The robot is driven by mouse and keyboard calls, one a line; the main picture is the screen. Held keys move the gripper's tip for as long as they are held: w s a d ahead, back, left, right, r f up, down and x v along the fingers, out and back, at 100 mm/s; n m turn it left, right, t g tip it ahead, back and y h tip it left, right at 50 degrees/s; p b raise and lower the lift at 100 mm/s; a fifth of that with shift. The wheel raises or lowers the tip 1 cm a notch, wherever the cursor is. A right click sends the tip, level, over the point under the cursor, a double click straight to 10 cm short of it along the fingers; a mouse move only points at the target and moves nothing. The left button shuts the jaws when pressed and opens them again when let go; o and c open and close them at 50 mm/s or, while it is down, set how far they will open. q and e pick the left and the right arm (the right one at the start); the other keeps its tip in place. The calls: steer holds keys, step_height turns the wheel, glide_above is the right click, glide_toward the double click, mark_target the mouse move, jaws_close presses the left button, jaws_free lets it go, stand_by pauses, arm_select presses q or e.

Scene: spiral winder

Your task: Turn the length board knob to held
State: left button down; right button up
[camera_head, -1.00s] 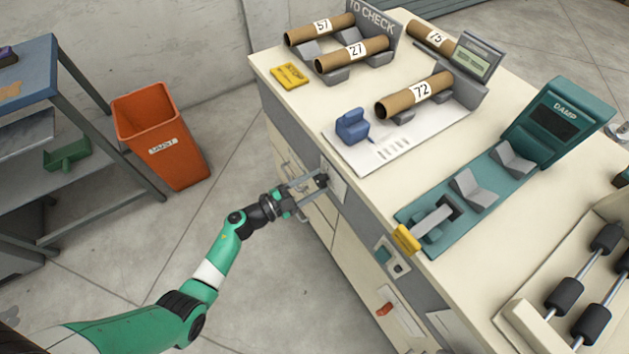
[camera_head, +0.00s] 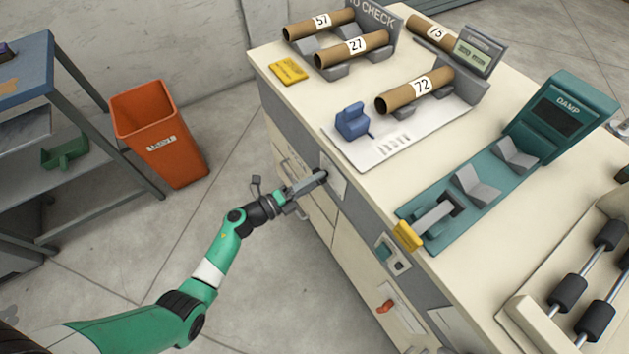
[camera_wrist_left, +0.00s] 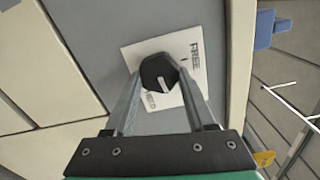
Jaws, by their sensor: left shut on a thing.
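The length board knob (camera_wrist_left: 157,72) is a black, faceted knob on a white plate (camera_wrist_left: 134,55) marked FREE and HELD. The plate is on the grey side of the cream bench and also shows in the head view (camera_head: 334,180). A short white mark on the knob's face points toward the lower part of the plate in the left wrist view; which label it lines up with is hard to tell. My left gripper (camera_head: 321,176) is shut on the knob, one finger on each side, and the fingers hide the knob in the head view. My right gripper is not in view.
On the bench top (camera_head: 285,103) are cardboard tubes on grey rests, a blue block (camera_head: 352,121) and a teal DAMP unit (camera_head: 562,115). A switch panel (camera_head: 392,254) is on the bench side. An orange bin (camera_head: 160,135) stands on the floor, which is clear around my arm.

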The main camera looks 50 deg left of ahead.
arm_select(q)
steer(key=shift+a+f+m+b, duration=0.1)
steer(key=shift+m+b, duration=0.4)
steer(key=shift+m, duration=1.4)
steer(key=shift+f+m+b, duration=0.1)
steer(key=shift+m+b, duration=0.4)
steer(key=shift+m, duration=1.4)
steer(key=shift+c, duration=1.1)
jaws_free()
steer(key=shift+r, duration=0.1)
steer(key=s+a+p, duration=0.2)
steer(key=s+p, duration=0.1)
steer(key=s, duration=0.8)
steer(key=shift+s+p, duration=0.2)
steer(key=shift+p, duration=0.1)
steer(key=shift+a, duration=0.1)
